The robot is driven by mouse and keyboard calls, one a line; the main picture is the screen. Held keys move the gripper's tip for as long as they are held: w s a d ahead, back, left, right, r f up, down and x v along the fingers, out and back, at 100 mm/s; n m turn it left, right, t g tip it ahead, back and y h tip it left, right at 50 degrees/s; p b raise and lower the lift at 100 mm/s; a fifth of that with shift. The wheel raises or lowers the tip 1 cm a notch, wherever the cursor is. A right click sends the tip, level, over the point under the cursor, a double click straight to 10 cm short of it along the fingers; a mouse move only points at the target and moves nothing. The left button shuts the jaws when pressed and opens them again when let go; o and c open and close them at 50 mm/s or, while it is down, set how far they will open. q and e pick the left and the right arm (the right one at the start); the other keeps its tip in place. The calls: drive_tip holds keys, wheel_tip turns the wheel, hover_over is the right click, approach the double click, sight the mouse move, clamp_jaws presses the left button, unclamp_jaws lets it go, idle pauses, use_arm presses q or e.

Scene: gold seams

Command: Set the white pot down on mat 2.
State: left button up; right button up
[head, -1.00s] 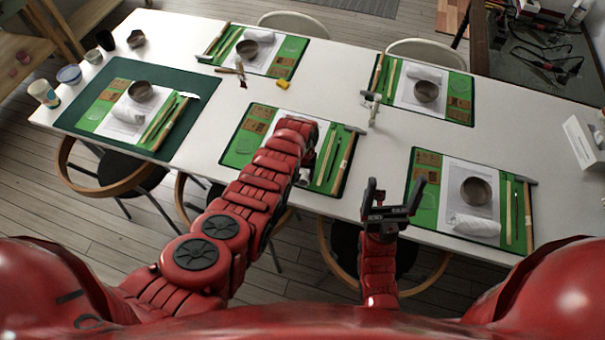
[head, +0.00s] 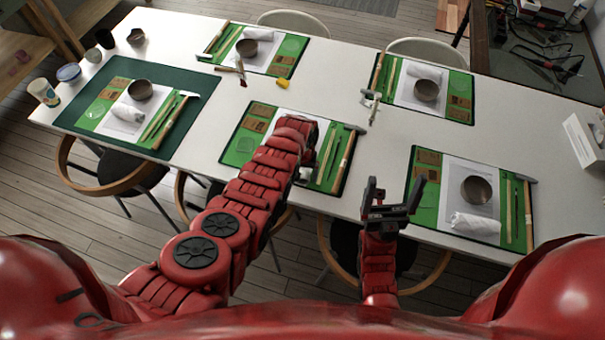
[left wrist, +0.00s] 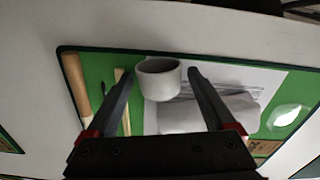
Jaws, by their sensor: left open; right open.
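The white pot (left wrist: 158,80) stands upright in the left wrist view, on a green place mat (left wrist: 92,68) with a white sheet and a rolled cloth. In the head view this looks like the front middle mat (head: 240,150); my left forearm hides the pot there. No mat number is readable. My left gripper (left wrist: 159,73) is open, one finger on each side of the pot, with small gaps showing. In the head view its fingers are hidden by my arm. My right gripper (head: 393,190) is open and empty, near the table's front edge.
Similar mats with grey bowls lie at the back left (head: 288,62), back right (head: 460,103), front left (head: 95,115) and front right (head: 426,185). Long tools lie beside the pot (left wrist: 84,90). A yellow block (head: 283,84) and small tools lie between mats.

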use_arm(q)
drive_tip(key=shift+r, duration=0.1)
drive_tip(key=shift+w+r, duration=0.1)
drive_tip(key=shift+r, duration=0.8)
wheel_tip(320, 180, up, 2)
drive_tip(key=shift+a+r+b, duration=0.15)
drive_tip(key=shift+r+b, duration=0.1)
drive_tip(key=shift+b, duration=0.85)
wheel_tip(320, 180, up, 4)
drive_tip(key=shift+r+b, duration=0.2)
drive_tip(key=shift+b, duration=0.5)
wheel_tip(320, 180, up, 9)
drive_tip(key=p, duration=0.7)
drive_tip(key=shift+s+f, duration=0.2)
drive_tip(key=shift+s, duration=0.05)
